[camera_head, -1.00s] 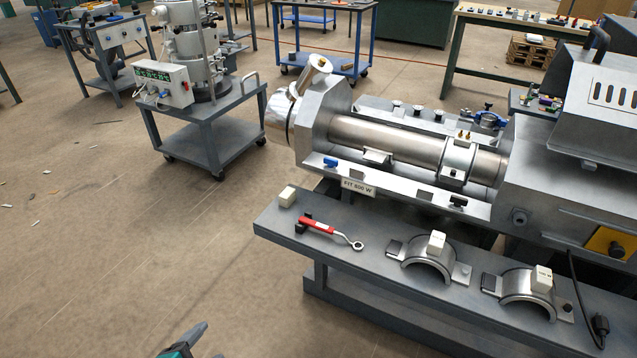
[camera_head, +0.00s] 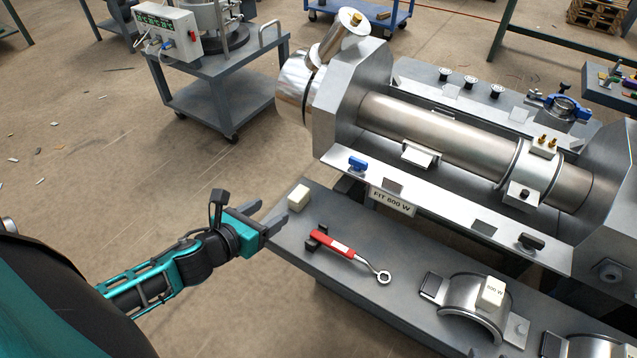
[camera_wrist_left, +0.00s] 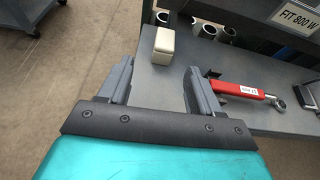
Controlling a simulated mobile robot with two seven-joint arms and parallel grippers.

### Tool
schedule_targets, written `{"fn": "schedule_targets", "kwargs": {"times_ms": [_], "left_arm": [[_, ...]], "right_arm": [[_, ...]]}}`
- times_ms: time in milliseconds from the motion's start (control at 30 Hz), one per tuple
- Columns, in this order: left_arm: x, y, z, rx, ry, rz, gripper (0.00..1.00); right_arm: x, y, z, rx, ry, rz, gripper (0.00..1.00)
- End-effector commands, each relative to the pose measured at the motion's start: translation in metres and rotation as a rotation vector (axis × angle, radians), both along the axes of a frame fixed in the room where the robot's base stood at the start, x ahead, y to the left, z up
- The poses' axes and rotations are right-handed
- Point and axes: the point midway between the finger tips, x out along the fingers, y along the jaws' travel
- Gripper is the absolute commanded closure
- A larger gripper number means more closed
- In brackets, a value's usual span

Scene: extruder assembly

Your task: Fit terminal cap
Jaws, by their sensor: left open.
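A small cream-white block, which looks like the terminal cap (camera_head: 298,198), stands at the left end of the grey bench; it also shows in the left wrist view (camera_wrist_left: 164,42). My left gripper (camera_head: 273,214) is open and empty beside the bench's left end, close to the cap. In the left wrist view the cap is just beyond the gap between the fingertips (camera_wrist_left: 158,72), not touching them. A heater band (camera_head: 530,172) with brass terminals (camera_head: 544,141) sits around the steel barrel (camera_head: 430,130). My right gripper is not in view.
A red-handled wrench (camera_head: 340,247) lies right of the cap. Half-shell bands (camera_head: 463,310) stand further right, one with a white "800 W" block (camera_head: 491,293). A "FIT 800 W" sign (camera_head: 391,201) hangs on the extruder rail behind.

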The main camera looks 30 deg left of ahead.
Motion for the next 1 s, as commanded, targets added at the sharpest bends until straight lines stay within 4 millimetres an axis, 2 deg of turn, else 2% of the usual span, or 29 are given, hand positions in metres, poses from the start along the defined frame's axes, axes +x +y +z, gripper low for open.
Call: {"fn": "schedule_targets", "kwargs": {"times_ms": [167,500,800,1000], "left_arm": [[0.01,0.001,-0.004,0.035,-0.007,-0.015,0.36],[0.06,-0.004,-0.024,0.031,-0.006,-0.013,0.36],[0.077,-0.007,-0.031,0.029,-0.005,-0.013,0.36],[0.103,-0.015,-0.038,0.029,-0.006,-0.012,0.36]], "right_arm": [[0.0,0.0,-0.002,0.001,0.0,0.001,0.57],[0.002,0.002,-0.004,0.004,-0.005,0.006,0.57],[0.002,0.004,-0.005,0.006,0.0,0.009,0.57],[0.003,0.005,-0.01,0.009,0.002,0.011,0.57]]}}
